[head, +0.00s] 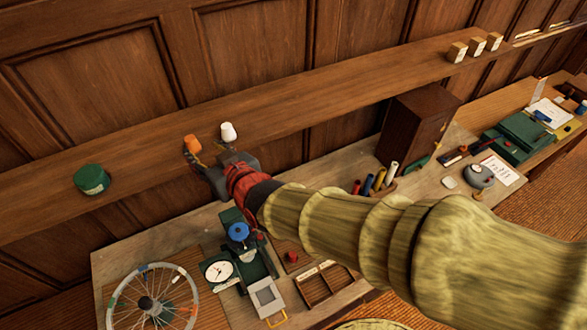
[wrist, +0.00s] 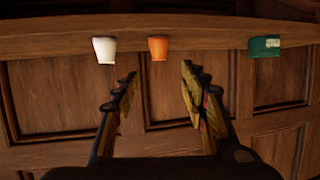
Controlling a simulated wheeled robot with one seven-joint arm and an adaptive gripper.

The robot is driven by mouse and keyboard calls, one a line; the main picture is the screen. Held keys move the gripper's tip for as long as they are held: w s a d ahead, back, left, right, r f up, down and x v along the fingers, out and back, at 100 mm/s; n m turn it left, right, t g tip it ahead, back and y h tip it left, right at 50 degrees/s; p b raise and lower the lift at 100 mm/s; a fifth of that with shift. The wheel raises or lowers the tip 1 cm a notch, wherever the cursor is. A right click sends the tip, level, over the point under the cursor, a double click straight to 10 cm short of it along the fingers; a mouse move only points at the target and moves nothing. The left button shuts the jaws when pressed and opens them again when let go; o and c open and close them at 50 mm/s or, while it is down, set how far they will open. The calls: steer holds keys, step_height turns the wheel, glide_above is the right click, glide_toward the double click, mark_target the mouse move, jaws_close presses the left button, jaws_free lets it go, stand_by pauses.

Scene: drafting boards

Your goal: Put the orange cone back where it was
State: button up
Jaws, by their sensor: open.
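The orange cone (head: 191,143) is a small tapered piece on the long wooden wall shelf, between a green round tin (head: 91,179) and a white cone (head: 228,132). My gripper (head: 206,152) is open and empty at the shelf's front edge, close to the orange and white cones. In the wrist view, the orange cone (wrist: 158,47) shows in the gap between my open fingertips (wrist: 160,74) and a little beyond them, apart from both. The white cone (wrist: 105,49) is left of the fingers there, and the green tin (wrist: 264,46) is at the right.
The shelf (head: 330,95) has bare room between the tin and the orange cone, and a long clear stretch right of the white cone. Several small blocks (head: 477,46) stand farther right. Below, the workbench (head: 135,252) holds a wheel, instruments, trays and a brown cabinet (head: 418,130).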

steer(key=s+d+r+m+g+h, duration=0.15)
steer(key=d+m+h, duration=0.35)
steer(key=d, duration=1.9)
steer(key=s+d+f+m+g+h, duration=0.2)
steer(key=s+d+g+h, duration=0.1)
steer(key=s+d, duration=1.2)
steer(key=shift+s+m+h, duration=0.25)
steer(key=shift+m+h, duration=0.15)
steer(key=shift+h, duration=0.2)
steer(key=shift+f+g, duration=0.1)
steer(key=shift+g, duration=0.15)
step_height(320, 180, down, 26)
steer(key=b, duration=2.6)
steer(key=shift+f, duration=0.15)
